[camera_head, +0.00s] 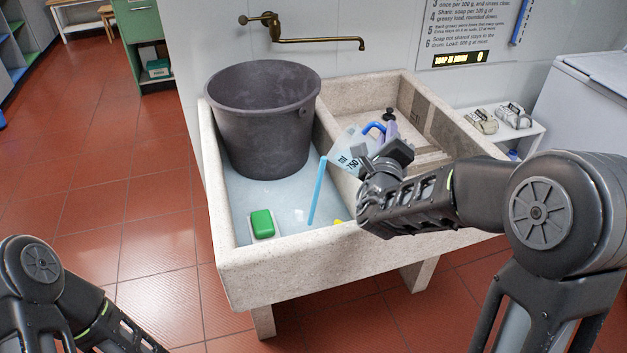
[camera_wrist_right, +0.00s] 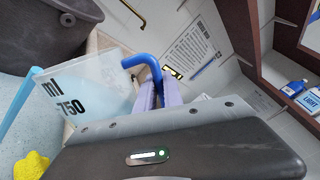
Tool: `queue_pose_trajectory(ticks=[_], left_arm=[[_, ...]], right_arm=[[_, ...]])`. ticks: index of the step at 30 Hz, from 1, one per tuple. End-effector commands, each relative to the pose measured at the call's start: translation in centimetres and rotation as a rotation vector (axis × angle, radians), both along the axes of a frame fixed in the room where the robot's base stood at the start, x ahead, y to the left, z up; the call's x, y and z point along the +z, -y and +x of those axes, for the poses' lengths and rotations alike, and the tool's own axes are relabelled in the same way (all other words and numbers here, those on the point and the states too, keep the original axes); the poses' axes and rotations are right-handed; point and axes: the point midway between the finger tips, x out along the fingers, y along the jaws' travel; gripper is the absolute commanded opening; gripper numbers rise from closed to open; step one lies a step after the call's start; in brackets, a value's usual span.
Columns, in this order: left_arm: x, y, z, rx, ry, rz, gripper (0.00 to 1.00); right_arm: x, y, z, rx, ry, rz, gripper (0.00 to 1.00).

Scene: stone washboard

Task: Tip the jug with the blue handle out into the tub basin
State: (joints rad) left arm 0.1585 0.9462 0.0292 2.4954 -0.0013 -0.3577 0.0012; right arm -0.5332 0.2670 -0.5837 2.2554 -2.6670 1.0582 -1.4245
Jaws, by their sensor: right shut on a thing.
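The translucent jug (camera_head: 348,152), marked "ml 750", is tilted toward the left over the tub basin (camera_head: 290,249). My right gripper (camera_head: 386,137) is shut on its blue handle (camera_head: 374,127); in the wrist view the lavender fingers (camera_wrist_right: 157,95) close around the handle (camera_wrist_right: 143,62). How much liquid the jug holds is unclear. My left arm shows at the lower left, its gripper out of frame.
A big grey tub (camera_head: 262,125) stands in the basin. A green block (camera_head: 262,223) on a pale dish and a yellow sponge-like thing (camera_wrist_right: 32,165) lie near the front. A stone divider separates the right basin with its washboard (camera_head: 423,120). A brass tap (camera_head: 310,40) hangs above.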

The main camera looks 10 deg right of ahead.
Motion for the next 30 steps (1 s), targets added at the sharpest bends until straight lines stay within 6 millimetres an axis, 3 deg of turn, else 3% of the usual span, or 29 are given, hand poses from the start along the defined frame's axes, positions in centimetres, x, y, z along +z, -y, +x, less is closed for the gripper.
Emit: queue_pose_trajectory(ticks=[30], left_arm=[[1.7,0.0,0.0,0.000,-0.001,0.000,0.49]], right_arm=[[0.7,-1.3,0.7,0.000,-0.057,-0.126,0.00]])
